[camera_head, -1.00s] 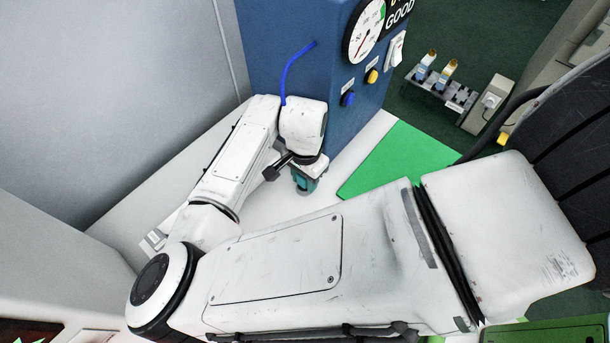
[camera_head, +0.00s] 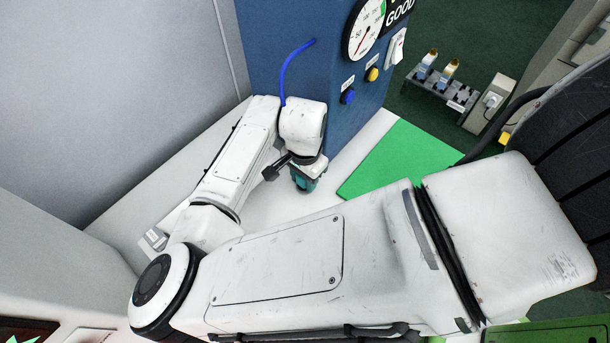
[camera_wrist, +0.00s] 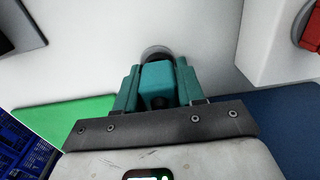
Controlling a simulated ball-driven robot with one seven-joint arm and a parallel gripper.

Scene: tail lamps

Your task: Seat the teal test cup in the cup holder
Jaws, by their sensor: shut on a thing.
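My gripper (camera_head: 304,178) points down over the white worktop (camera_head: 270,207), close to the blue cabinet. In the wrist view my gripper (camera_wrist: 157,88) has teal parts on both sides of a teal block-like piece (camera_wrist: 158,74), which I take to be the held test cup. A grey rounded piece (camera_wrist: 158,51) shows just beyond it. The fingers and the cup are of like colour, so their border is hard to make out. I cannot tell whether the cup touches the worktop. I cannot pick out the cup holder in either view.
The blue cabinet (camera_head: 300,75) with a gauge (camera_head: 363,30), buttons and a blue hose (camera_head: 292,67) stands close behind my gripper. A green mat (camera_head: 400,160) lies to its right. A small grey item (camera_head: 156,238) sits at the worktop's left, partly behind my arm.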

